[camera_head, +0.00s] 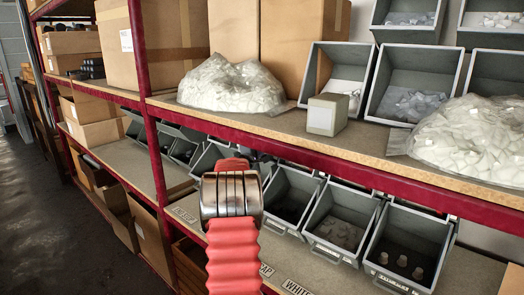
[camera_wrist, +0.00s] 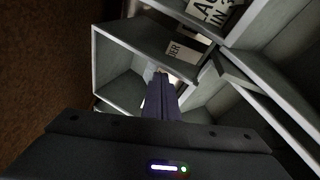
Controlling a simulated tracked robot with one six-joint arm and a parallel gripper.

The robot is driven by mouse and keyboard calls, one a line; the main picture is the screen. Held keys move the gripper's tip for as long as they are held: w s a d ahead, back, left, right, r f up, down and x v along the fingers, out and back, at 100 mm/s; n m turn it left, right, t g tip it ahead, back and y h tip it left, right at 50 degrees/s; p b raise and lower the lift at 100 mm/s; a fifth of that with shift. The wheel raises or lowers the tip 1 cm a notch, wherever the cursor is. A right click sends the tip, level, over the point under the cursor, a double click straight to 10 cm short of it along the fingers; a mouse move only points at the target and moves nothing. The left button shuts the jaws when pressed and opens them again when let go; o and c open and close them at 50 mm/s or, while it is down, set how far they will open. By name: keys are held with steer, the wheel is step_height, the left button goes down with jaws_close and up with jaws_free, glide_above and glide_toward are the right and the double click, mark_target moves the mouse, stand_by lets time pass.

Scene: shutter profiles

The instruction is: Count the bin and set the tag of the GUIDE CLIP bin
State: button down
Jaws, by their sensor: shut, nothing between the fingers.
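Grey open-front bins stand on the middle shelf in the head view, among them one with pale parts (camera_head: 340,232) and one with several small beige pieces (camera_head: 402,262). I cannot read a GUIDE CLIP label on any bin. In the head view my red and steel arm covers part of the bin row and hides my gripper. In the wrist view my gripper (camera_wrist: 160,88) is shut and empty, its dark fingers pointing at the grey bin walls. A small pale tag with partly readable letters (camera_wrist: 174,51) is just beyond the fingertips. I cannot tell whether they touch it.
Bagged white parts (camera_head: 232,84) and a small grey box (camera_head: 327,114) stand on the upper shelf. Red shelf posts (camera_head: 150,110) and the shelf's front beam (camera_head: 300,160) frame the bins closely. A larger lettered label (camera_wrist: 212,12) shows in the wrist view. The aisle floor at left is clear.

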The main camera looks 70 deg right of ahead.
steer(key=shift+s+d, duration=0.1)
steer(key=shift+s, duration=0.35)
steer(key=shift+w+d+r, duration=0.6)
steer(key=shift+w+r, duration=0.3)
steer(key=shift+w, duration=0.95)
steer(key=a+f, duration=0.1)
steer(key=a, duration=0.9)
steer(key=shift+f, duration=0.3)
steer(key=shift+w, duration=0.1)
